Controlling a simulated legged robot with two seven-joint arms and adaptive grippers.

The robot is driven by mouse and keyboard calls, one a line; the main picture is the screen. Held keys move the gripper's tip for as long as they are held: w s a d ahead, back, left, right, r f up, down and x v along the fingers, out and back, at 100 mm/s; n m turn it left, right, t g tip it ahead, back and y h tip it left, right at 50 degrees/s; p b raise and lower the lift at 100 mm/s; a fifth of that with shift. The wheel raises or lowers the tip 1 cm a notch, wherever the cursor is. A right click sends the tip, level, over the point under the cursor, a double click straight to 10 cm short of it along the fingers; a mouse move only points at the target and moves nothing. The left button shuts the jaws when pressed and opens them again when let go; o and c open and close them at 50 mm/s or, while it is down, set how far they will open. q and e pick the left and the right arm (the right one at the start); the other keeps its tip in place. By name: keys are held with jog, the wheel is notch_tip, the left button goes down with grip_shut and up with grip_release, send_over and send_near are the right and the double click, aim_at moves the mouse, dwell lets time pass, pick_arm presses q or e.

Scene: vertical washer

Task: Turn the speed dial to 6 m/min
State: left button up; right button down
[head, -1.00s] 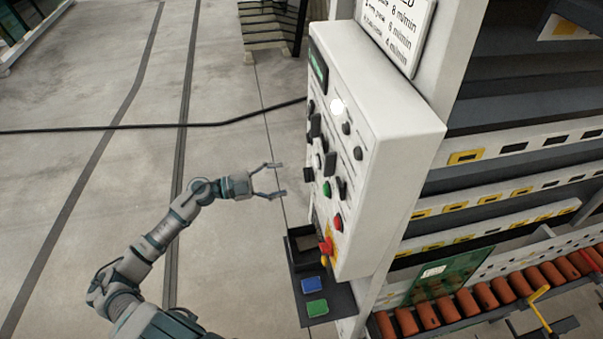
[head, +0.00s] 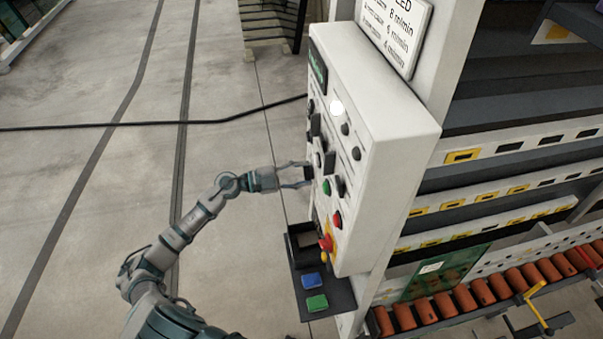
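The white control box (head: 385,125) stands right of centre in the head view, its panel facing left. The panel carries several dark knobs, a green button (head: 326,187) and a red button (head: 337,219). I cannot read the labels, so I cannot tell which knob is the speed dial. My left gripper (head: 309,174) is at the panel, its fingers spread above and below a dark knob (head: 308,172) left of the green button. I cannot tell whether they touch it. My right gripper is not in view.
A small shelf (head: 340,295) below the box holds a blue block (head: 311,281) and a green block (head: 317,303). A sign (head: 397,32) with speeds in m/min is above the box. A conveyor of orange rollers (head: 470,298) runs at the lower right. Open floor lies left.

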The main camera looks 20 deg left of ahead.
pick_arm(q)
jog(key=shift+m, duration=0.3)
jog(key=shift+s+d+f+m+b, duration=0.15)
jog(key=shift+m+b, duration=0.6)
jog(key=shift+m, duration=1)
jog(key=shift+w+a+f+m+b, duration=0.15)
jog(key=shift+m+b, duration=0.6)
jog(key=shift+m, duration=1)
jog(key=shift+s+d+f, duration=0.1)
jog(key=shift+d, duration=0.05)
jog(key=o, duration=1.1)
jog(key=shift+o, duration=0.2)
jog(key=shift+r, duration=0.2)
jog(key=v, duration=1.2)
